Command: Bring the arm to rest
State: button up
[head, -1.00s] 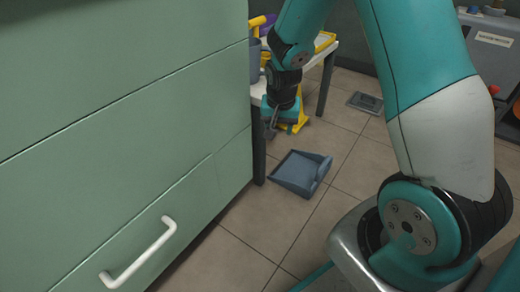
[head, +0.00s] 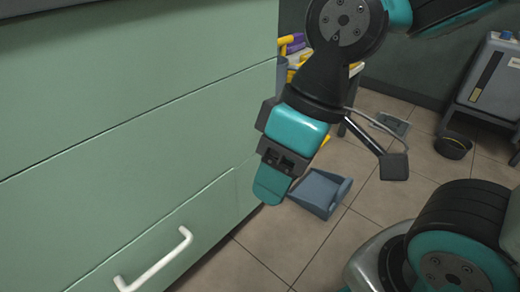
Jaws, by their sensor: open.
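My gripper (head: 272,188) hangs in the middle of the head view, teal and black, pointing down and slightly left. It is open, and I see nothing held in it. It is seen mostly from the side, so the gap between its fingers is hard to make out. In the picture it overlaps the right end of the green drawer front (head: 130,165); I cannot tell how close it is. My arm bends high at the top of the view.
A white drawer handle (head: 155,262) sticks out at lower left. A grey-blue dustpan (head: 318,194) lies on the tiled floor (head: 290,245). A table with yellow items (head: 304,60) is partly hidden.

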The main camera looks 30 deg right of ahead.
notch_tip(320, 180, up, 51)
jog(key=p, duration=5.1)
jog(key=shift+r, duration=0.15)
jog(key=shift+c, duration=0.5)
jog(key=shift+r, duration=0.15)
jog(key=c, duration=0.3)
jog(key=shift+f, duration=0.2)
grip_shut()
